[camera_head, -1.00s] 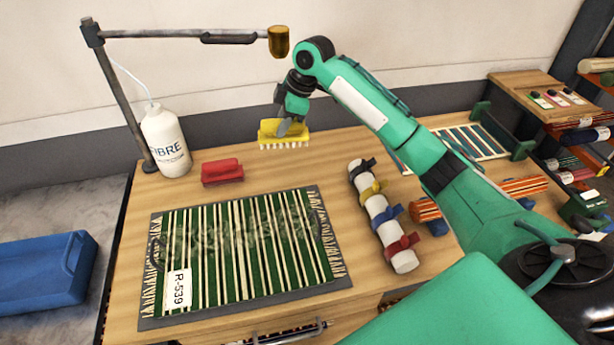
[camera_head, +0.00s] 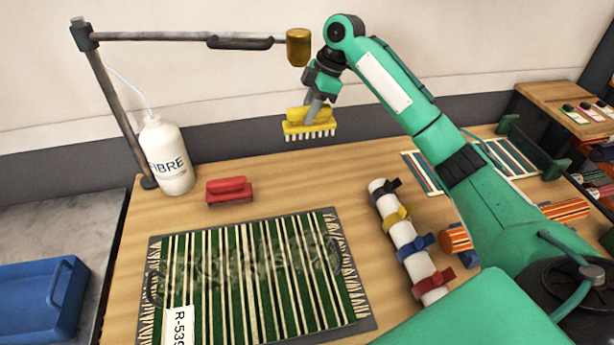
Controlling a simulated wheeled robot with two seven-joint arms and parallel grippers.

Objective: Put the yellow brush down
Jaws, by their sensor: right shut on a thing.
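The yellow brush (camera_head: 296,124) with pale bristles pointing down is held by my right gripper (camera_head: 315,108) near the back of the wooden table (camera_head: 365,150). The gripper is shut on the brush's top handle. The brush appears to be above the table top, in front of the grey wall band; the exact height is hard to tell. My left gripper is not in view.
A red brush (camera_head: 229,190) and a FIBRE bottle (camera_head: 166,156) stand at the left. A striped rug (camera_head: 255,270) with a dirty patch lies in front. A strapped white roll (camera_head: 410,240) lies at the right. A lamp arm (camera_head: 160,36) hangs overhead. Table around the brush is clear.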

